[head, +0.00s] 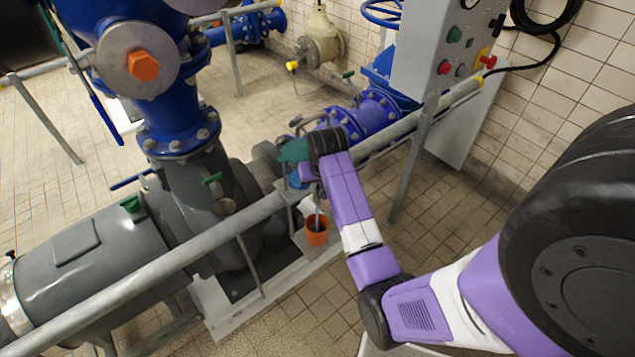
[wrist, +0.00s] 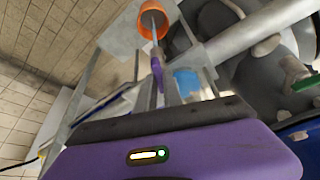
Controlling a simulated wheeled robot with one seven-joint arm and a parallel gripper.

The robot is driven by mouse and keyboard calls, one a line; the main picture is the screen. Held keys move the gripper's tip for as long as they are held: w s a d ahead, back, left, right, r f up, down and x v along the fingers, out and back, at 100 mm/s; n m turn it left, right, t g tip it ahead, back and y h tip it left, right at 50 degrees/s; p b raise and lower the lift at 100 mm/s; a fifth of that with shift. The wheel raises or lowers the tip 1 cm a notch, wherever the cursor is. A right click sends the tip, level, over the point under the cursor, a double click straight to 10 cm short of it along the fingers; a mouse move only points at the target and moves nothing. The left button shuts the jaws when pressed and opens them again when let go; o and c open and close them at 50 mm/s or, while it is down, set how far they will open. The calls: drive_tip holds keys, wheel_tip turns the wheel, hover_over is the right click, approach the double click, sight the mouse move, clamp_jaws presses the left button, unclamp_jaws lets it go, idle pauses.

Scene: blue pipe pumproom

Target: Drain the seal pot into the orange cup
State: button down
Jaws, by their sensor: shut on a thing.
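The orange cup (head: 317,232) stands on a grey ledge beside the pump, below my gripper (head: 303,180). It also shows at the top of the wrist view (wrist: 152,24). A thin grey streak (wrist: 152,48) runs into the cup's mouth from a small purple piece; I cannot tell whether it is a pipe or liquid. I cannot pick out the seal pot with certainty.
A grey handrail (head: 180,248) crosses in front of the grey pump (head: 75,265). Blue flanged piping (head: 365,115) lies behind my gripper. A grey control box (head: 430,50) stands at the upper right. The tiled floor right of the rail is open.

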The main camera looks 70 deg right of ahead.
drive_tip(key=shift+w+r+m+g+p, duration=0.1)
drive_tip(key=shift+r+m+g+p, duration=0.1)
drive_tip(key=shift+m+g+p, duration=0.4)
drive_tip(key=shift+f+m+h+p, duration=0.2)
drive_tip(key=shift+m+h+p, duration=0.15)
drive_tip(key=shift+m, duration=0.55)
drive_tip(key=c, duration=1.5)
unclamp_jaws()
drive_tip(key=shift+r, duration=0.1)
drive_tip(key=v, duration=0.7)
drive_tip(key=shift+a+r, duration=0.1)
drive_tip(key=shift+r, duration=0.2)
